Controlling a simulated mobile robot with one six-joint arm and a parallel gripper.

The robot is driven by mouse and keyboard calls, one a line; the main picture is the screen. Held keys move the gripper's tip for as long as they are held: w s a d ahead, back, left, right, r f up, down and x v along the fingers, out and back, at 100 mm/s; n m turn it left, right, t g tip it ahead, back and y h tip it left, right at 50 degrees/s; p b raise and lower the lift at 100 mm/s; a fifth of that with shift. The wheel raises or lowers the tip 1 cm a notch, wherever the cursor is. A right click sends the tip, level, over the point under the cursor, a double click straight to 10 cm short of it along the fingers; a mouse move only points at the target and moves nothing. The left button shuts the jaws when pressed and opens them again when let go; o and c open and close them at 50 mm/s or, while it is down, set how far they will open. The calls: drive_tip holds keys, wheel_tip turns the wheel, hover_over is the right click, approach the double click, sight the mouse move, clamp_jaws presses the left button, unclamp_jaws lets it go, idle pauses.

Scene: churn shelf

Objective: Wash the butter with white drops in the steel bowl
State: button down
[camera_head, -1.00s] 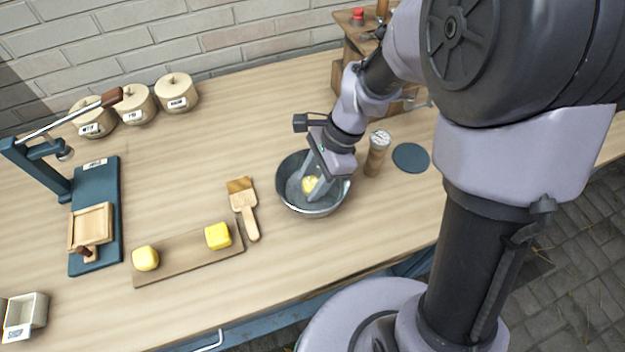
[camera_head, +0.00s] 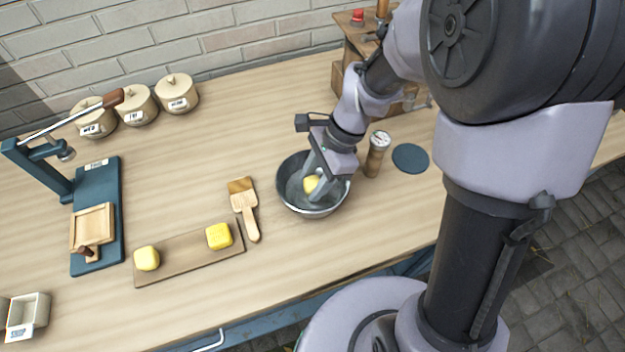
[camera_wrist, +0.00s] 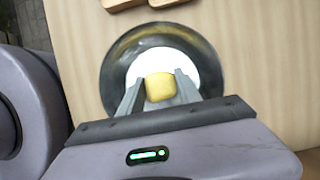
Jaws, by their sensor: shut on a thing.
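The steel bowl (camera_head: 290,196) stands on the wooden bench, right of the wooden paddle. My gripper (camera_head: 315,187) reaches down into it and is shut on a yellow butter piece (camera_head: 311,184). In the wrist view the butter (camera_wrist: 160,88) sits between the two fingertips (camera_wrist: 160,92), over the bowl's pale, bright inside; the bowl's dark wall (camera_wrist: 120,55) rings it. Two more yellow butter pieces lie on a wooden board (camera_head: 185,255), one at its left end (camera_head: 146,258) and one near its right end (camera_head: 219,236). I cannot make out white drops on the held piece.
A wooden paddle (camera_head: 243,205) lies left of the bowl. A thermometer-topped wooden holder (camera_head: 376,155) and a dark round mat (camera_head: 410,158) are to its right. A blue lever press (camera_head: 95,210) stands at left, with lidded pots (camera_head: 177,95) behind.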

drive_tip(key=shift+r+p, duration=3.05)
drive_tip(key=shift+r, duration=0.55)
wheel_tip(320, 180, up, 4)
drive_tip(key=p, duration=0.3)
drive_tip(key=shift+p, duration=0.3)
